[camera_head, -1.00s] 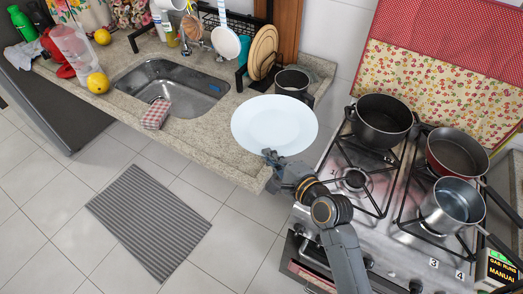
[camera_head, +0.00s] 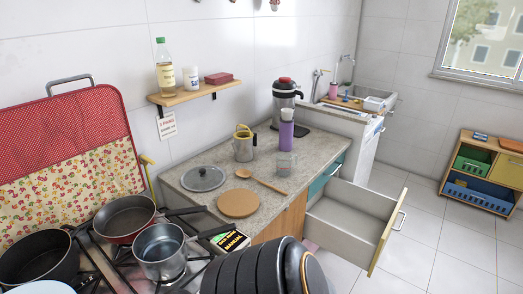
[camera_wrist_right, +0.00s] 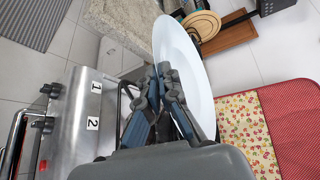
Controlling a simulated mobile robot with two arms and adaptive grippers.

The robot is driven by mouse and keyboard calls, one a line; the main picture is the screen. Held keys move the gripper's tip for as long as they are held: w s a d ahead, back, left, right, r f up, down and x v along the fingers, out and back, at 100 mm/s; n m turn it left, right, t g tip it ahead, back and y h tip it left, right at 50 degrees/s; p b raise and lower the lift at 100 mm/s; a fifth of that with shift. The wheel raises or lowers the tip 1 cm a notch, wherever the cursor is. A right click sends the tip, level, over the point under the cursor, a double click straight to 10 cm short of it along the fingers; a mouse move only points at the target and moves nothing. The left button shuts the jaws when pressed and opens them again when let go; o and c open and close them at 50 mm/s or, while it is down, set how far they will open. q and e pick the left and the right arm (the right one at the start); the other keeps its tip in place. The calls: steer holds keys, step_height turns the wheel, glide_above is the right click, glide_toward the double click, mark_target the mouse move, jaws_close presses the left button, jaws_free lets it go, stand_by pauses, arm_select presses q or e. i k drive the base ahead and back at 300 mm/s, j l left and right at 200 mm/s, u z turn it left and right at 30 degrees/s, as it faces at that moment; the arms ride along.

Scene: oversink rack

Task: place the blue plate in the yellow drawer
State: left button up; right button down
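The plate is pale, almost white with a faint blue tint. In the right wrist view the plate (camera_wrist_right: 192,58) stands on edge between the fingers of my right gripper (camera_wrist_right: 165,82), which is shut on its rim. In the head view only a sliver of the plate (camera_head: 40,287) shows at the bottom left corner, and the right gripper is out of view. The drawer with the yellow-edged front (camera_head: 386,245) is pulled open at the right end of the counter. Its visible inside (camera_head: 345,225) is empty. My left gripper is not in view.
The stove holds a dark pot (camera_head: 38,262), a red pan (camera_head: 124,218) and a steel saucepan (camera_head: 160,250). The counter (camera_head: 215,220) bears a lid, cork mat, spoon, moka pot and purple bottle. Floor (camera_head: 430,235) right of the drawer is clear. My dark arm link fills the bottom centre.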

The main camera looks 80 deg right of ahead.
mark_target(342, 223)
steer(key=l+z, duration=0.2)
steer(key=z, duration=1.4)
steer(key=i+l+z, duration=0.1)
steer(key=l+z, duration=0.3)
steer(key=i+l+z, duration=0.15)
steer(key=z, duration=0.25)
steer(key=i+l+z, duration=0.15)
steer(key=z, duration=0.3)
steer(key=i+l, duration=0.2)
steer(key=i, duration=0.25)
steer(key=i+l, duration=0.2)
steer(key=i, duration=0.2)
steer(key=i+l+z, duration=0.1)
steer(key=i, duration=0.35)
steer(key=l, duration=0.1)
